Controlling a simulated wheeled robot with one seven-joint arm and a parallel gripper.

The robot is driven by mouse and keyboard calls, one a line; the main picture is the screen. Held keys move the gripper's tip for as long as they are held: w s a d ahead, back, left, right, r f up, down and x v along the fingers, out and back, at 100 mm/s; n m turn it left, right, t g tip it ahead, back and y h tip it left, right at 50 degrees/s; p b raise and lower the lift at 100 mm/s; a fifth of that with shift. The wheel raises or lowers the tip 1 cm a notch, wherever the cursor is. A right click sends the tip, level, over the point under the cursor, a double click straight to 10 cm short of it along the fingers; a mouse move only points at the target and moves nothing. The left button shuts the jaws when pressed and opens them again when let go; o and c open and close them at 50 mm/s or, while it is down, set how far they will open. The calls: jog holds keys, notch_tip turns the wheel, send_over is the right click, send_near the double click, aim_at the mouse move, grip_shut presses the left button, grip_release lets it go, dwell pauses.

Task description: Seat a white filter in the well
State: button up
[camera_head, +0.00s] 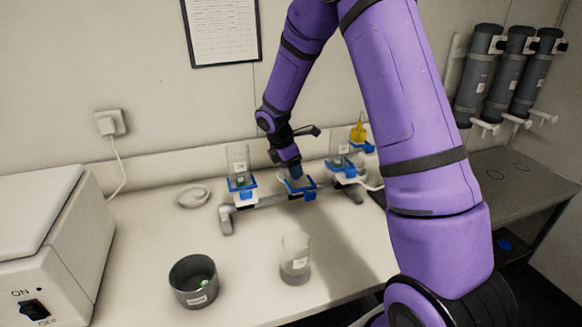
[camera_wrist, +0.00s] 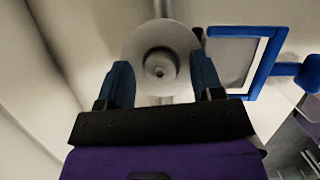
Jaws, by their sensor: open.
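My gripper (camera_head: 289,165) is at the middle blue holder (camera_head: 310,190) on the grey rail, close above it. In the wrist view my gripper (camera_wrist: 163,72) is open, with a dark blue finger on each side of a pale round piece (camera_wrist: 138,48). This piece has a dark ring and hollow at its centre and looks like the well. I cannot tell whether a white filter lies on it. A blue square frame (camera_wrist: 271,62) with a pale inside shows to its right. A shallow whitish dish (camera_head: 193,195) lies left of the rail; its contents are unclear.
Clear cups stand in the left (camera_head: 238,160) and right (camera_head: 339,145) holders. A dark pot (camera_head: 192,281) and a clear beaker (camera_head: 295,258) stand in front. A yellow bottle (camera_head: 358,132) is behind right. A white machine (camera_head: 45,235) fills the left.

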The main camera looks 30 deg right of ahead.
jog(key=v, duration=1)
jog(key=shift+r, duration=0.35)
jog(key=shift+a, duration=0.15)
dwell(0.6)
